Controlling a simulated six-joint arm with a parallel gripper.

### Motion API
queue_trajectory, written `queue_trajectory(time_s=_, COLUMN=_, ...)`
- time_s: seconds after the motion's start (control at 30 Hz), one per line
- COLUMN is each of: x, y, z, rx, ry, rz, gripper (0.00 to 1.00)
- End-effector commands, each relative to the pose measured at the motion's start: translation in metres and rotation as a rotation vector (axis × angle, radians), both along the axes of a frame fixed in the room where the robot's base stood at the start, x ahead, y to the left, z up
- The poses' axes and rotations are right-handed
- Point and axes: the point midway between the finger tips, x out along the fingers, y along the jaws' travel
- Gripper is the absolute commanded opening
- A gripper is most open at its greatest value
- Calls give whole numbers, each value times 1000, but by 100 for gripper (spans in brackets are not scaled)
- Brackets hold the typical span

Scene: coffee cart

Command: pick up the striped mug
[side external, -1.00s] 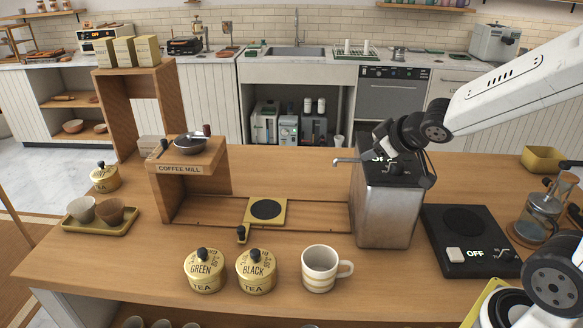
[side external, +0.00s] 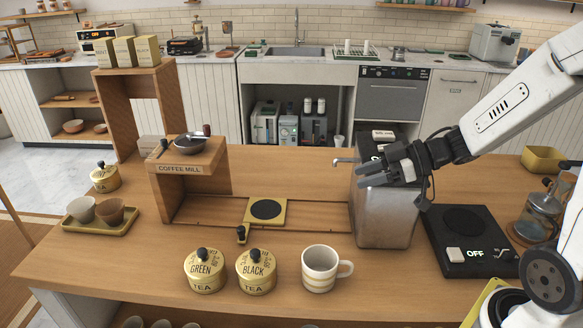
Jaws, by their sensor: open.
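The striped mug (side external: 319,270) is white with pale yellow bands and stands upright near the front edge of the wooden counter. Its handle points right. My gripper (side external: 366,174) is open and empty, with its fingers pointing left. In the picture it overlaps the upper part of the metal water boiler, above and to the right of the mug and apart from it. The exact depth between my gripper and the boiler is hard to tell.
The metal boiler (side external: 383,218) stands behind and right of the mug. A black hot plate (side external: 461,258) and a glass press (side external: 541,217) lie to the right.

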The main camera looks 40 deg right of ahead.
Motion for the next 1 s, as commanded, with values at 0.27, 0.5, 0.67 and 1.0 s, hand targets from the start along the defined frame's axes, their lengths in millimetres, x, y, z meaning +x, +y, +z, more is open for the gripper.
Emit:
queue_trajectory(time_s=0.27, x=-6, y=3, z=-30, rx=27, ry=17, rz=29, gripper=49)
queue_trajectory(time_s=0.5, x=-6, y=3, z=-68, rx=28, ry=18, rz=28, gripper=49)
queue_trajectory(time_s=0.67, x=-6, y=3, z=-98, rx=27, ry=17, rz=28, gripper=49)
queue_trajectory(time_s=1.0, x=-5, y=3, z=-144, rx=23, ry=12, rz=27, gripper=49)
